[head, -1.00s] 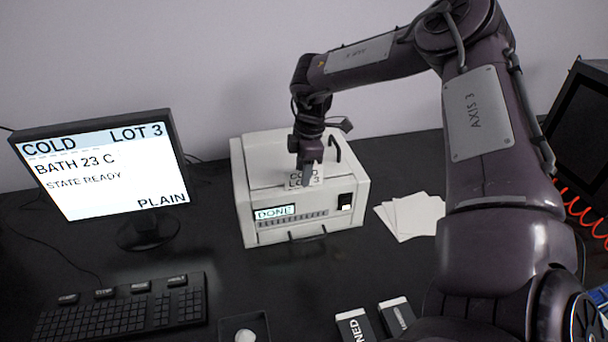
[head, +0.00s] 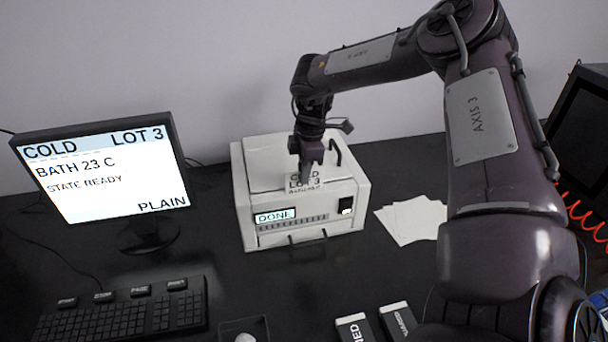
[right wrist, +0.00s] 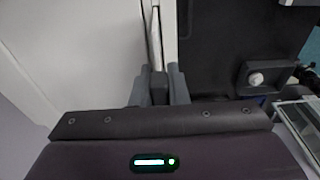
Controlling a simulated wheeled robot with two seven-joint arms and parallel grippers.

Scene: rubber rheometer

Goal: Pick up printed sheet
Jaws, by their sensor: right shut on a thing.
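The printed sheet (head: 303,183) is a small white sheet with "COLD LOT 3" in dark print. It stands upright at the front top of the white printer (head: 262,169), whose small display reads DONE. My right gripper (head: 308,172) is above the printer and shut on the sheet's upper edge. In the right wrist view the gripper's fingers (right wrist: 159,88) are close together, with a thin pale edge of the sheet (right wrist: 155,42) between them. I cannot tell whether the sheet's lower edge is clear of the printer. My left gripper is not in view.
A monitor (head: 100,170) and a keyboard (head: 120,312) stand at the left. Loose blank white sheets (head: 408,220) lie right of the printer. A small dark tray (head: 228,327) and two labelled boxes (head: 397,320) are at the front. My right arm covers the right side.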

